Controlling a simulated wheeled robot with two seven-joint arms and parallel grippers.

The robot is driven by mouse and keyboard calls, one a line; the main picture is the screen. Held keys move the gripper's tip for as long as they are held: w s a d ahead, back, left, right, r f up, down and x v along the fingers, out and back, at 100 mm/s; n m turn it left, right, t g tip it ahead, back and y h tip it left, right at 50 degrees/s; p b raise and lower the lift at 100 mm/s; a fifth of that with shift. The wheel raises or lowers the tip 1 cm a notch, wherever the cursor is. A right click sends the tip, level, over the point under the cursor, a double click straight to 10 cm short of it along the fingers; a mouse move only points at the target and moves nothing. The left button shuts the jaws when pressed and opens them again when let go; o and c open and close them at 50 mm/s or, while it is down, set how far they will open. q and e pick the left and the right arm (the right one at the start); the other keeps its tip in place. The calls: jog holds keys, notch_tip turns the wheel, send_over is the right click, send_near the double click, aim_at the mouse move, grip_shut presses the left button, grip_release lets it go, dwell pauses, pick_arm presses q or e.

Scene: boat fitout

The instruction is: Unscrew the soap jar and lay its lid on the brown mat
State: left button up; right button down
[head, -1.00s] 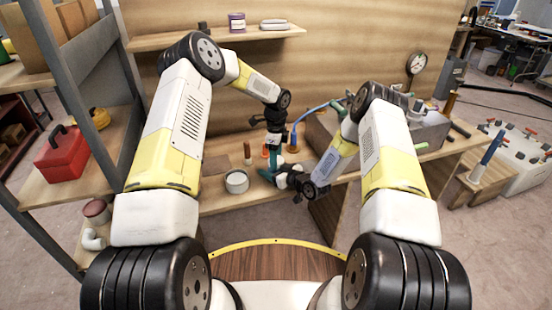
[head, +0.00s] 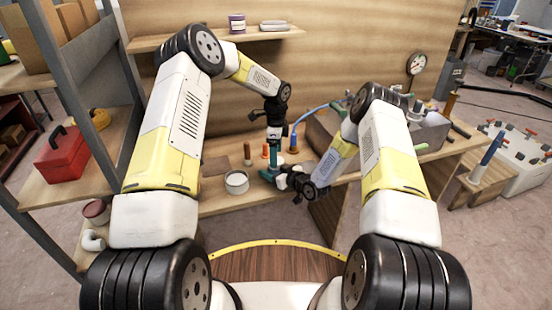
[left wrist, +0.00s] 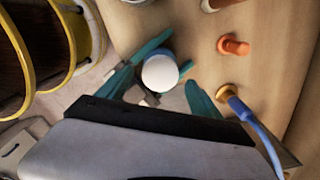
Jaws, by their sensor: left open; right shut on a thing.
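My right gripper (head: 270,174) is shut on the soap jar, which shows in the left wrist view as a round white top (left wrist: 160,73) between teal fingers. In the head view the jar is mostly hidden by the grippers. My left gripper (head: 274,152) points down above it. Its open fingers stand apart on either side of the white top in the left wrist view (left wrist: 160,92), and they do not visibly touch it. I cannot tell whether the lid is loose.
An open pale round tin (head: 236,182) stands left of my right gripper, near the bench's front edge. Behind the grippers are a brown peg (head: 247,153), an orange peg (head: 265,151) and a blue hose (head: 308,112). A grey metal box (head: 428,134) stands to the right.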

jog(key=shift+c, duration=1.5)
grip_release()
